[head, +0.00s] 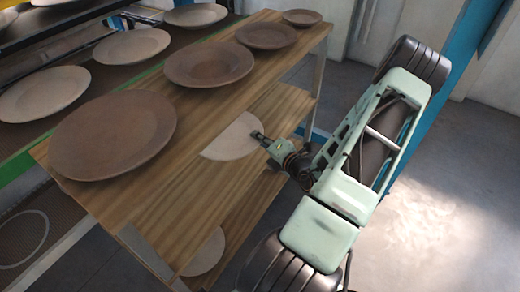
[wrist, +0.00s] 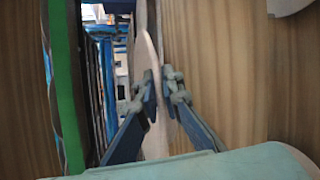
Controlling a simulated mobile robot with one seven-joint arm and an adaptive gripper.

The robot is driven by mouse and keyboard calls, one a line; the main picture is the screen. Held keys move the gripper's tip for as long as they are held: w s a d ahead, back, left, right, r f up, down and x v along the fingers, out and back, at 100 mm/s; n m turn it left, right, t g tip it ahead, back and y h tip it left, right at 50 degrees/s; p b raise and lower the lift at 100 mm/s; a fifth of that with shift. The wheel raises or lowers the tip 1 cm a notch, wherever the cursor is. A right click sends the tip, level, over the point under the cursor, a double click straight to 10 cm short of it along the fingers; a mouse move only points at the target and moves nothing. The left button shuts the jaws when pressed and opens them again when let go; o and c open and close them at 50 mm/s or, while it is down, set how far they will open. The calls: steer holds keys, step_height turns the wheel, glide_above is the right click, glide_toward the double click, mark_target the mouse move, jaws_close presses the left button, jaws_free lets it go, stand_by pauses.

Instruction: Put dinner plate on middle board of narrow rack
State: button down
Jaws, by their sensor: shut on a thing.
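The narrow rack has wooden boards at several heights. A pale dinner plate (head: 230,141) lies about level over its middle board (head: 282,108), partly hidden under the top board. My gripper (head: 260,137) reaches in from the right side and is shut on the plate's near rim. In the wrist view the plate (wrist: 150,55) shows edge-on between the two fingers (wrist: 160,95). The board's wood face (wrist: 208,65) is close beside it. I cannot tell whether the plate touches the board.
The top board (head: 200,110) carries several brown plates, a large one (head: 113,135) at the near end. Another pale plate (head: 207,254) sits on a lower board. A rack with pale plates (head: 45,93) stands at the left. Open floor (head: 430,225) lies to the right.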

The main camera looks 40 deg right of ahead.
mark_target(260, 151)
steer(key=shift+w+d+f+b, duration=0.35)
steer(key=shift+d+f, duration=0.15)
steer(key=shift+f, duration=0.15)
step_height(260, 151, down, 3)
steer(key=shift+d+f+b, duration=0.1)
steer(key=shift+b, duration=0.65)
steer(key=c, duration=2.5)
jaws_free()
steer(key=shift+f, duration=0.2)
steer(key=shift+o, duration=0.6)
